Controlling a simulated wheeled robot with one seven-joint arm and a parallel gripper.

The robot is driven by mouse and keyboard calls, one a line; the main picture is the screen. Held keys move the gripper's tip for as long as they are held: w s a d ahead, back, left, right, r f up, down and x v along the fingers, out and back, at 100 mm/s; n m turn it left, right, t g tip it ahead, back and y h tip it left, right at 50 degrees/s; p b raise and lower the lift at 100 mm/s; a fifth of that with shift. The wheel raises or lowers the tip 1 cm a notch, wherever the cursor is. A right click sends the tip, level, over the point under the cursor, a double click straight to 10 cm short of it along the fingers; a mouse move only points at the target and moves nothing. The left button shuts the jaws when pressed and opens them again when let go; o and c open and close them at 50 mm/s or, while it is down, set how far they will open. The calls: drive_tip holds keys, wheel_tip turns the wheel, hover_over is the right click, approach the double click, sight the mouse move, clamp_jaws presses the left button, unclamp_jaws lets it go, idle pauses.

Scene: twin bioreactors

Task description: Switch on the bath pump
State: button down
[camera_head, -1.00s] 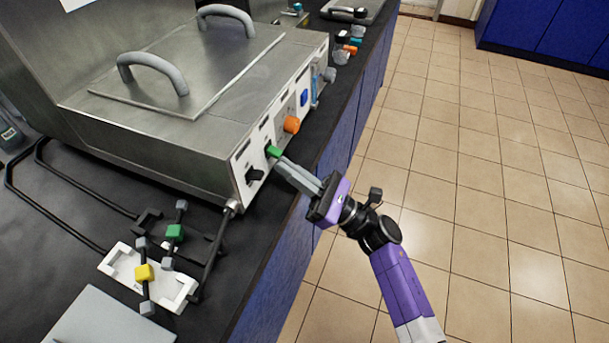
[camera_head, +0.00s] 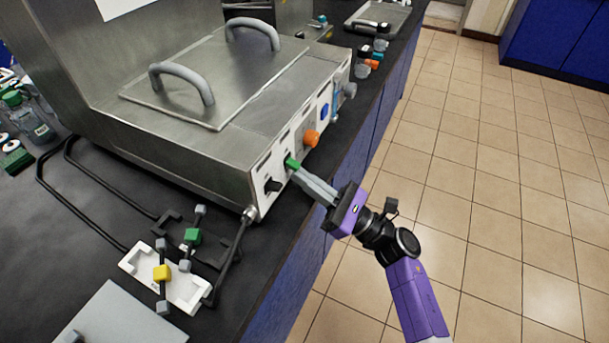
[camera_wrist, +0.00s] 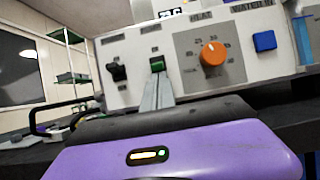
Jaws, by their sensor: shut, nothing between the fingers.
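The bath (camera_head: 235,90) is a steel box with a lid and two grey handles, standing on the dark bench. Its white front panel carries a black switch (camera_head: 272,186), a green switch (camera_head: 292,164), an orange knob (camera_head: 311,139) and a blue button (camera_head: 324,110). The wrist view shows the same black switch (camera_wrist: 117,72), green switch (camera_wrist: 157,65), orange knob (camera_wrist: 213,54) and blue button (camera_wrist: 264,41). My gripper (camera_head: 297,174) is shut and empty, its tips at the green switch's lower edge. I cannot tell whether they touch.
Bottles (camera_head: 30,120) stand at the far left. The tiled floor (camera_head: 500,200) to the right is clear.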

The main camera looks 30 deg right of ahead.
drive_tip(key=shift+s+r+g+p, duration=0.1)
drive_tip(key=shift+r+g+p, duration=0.2)
drive_tip(key=shift+p, duration=0.4)
drive_tip(key=p, duration=0.1)
drive_tip(key=r+g+h+p, duration=0.1)
drive_tip(key=p, duration=0.3)
drive_tip(key=shift+s+d+r+g+h, duration=0.25)
drive_tip(key=shift+r+g+h, duration=0.05)
drive_tip(key=shift+r+g, duration=0.1)
drive_tip(key=shift+s+f+g+h+p, duration=0.1)
drive_tip(key=shift+f+g+h+p, duration=0.3)
drive_tip(key=shift+p, duration=0.85)
drive_tip(key=shift+r, duration=0.2)
